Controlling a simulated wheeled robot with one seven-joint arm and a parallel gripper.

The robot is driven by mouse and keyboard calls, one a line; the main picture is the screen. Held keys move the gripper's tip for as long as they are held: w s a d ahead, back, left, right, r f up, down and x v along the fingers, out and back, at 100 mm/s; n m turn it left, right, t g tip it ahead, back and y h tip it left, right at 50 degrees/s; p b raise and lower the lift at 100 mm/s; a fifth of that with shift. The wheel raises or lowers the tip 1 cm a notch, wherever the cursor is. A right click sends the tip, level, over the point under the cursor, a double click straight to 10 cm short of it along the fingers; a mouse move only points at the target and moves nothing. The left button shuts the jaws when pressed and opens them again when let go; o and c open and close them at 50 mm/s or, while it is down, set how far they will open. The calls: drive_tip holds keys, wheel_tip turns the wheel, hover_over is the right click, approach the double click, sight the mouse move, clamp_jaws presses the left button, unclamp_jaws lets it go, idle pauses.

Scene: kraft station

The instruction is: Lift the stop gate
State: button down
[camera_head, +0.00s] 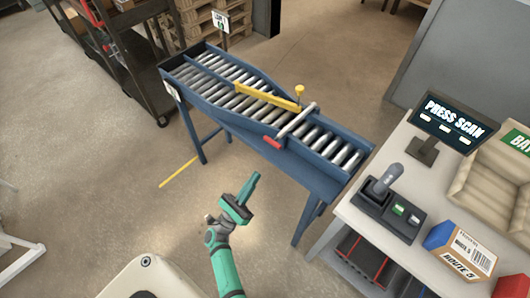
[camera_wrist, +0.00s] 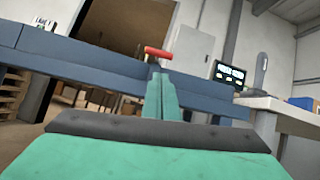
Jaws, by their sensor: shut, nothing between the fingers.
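The stop gate (camera_head: 296,121) is a grey bar across the roller conveyor (camera_head: 313,165), with a red handle end (camera_head: 272,142) sticking out over the near blue side rail. The red handle also shows in the wrist view (camera_wrist: 158,53), just above the fingertips in the picture. My gripper (camera_head: 254,177) is shut and empty, in front of the conveyor and apart from the handle. In the wrist view its closed green fingers (camera_wrist: 161,84) point towards the blue rail. A yellow diagonal bar (camera_head: 266,96) with a yellow knob (camera_head: 299,91) lies over the rollers behind the gate.
Dark shelving (camera_head: 120,60) stands at the back left. Floor before the conveyor is clear.

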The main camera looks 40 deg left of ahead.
drive_tip(key=shift+w+a+r+m, duration=0.1)
drive_tip(key=shift+w+a+m, duration=0.05)
drive_tip(key=shift+a+m, duration=0.75)
drive_tip(key=shift+r, duration=0.1)
drive_tip(key=x, duration=1)
drive_tip(key=shift+d, duration=0.1)
drive_tip(key=shift+r, duration=0.15)
